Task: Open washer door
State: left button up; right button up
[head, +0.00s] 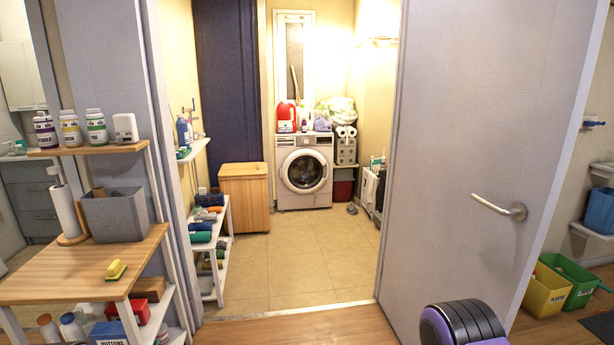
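The white front-loading washer (287,200) stands against the far wall of a small laundry room, seen through an open doorway. Its round door (304,171), with dark glass and a pale ring, faces me and looks shut. Neither of my grippers shows in the head view. A black and purple part of my own body shows at the bottom right, far from the washer.
A grey room door (470,150) with a lever handle (499,207) stands open on the right. A wooden cabinet (245,198) is left of the washer. A white shelf rack (226,222) lines the left side. The tiled floor (300,258) between is clear.

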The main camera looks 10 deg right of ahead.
aim_at(285, 171)
jog(key=z, duration=0.3)
jog(key=i, duration=5.75)
jog(key=z, duration=1.3)
jog(key=i, duration=1.65)
jog(key=u, duration=0.55)
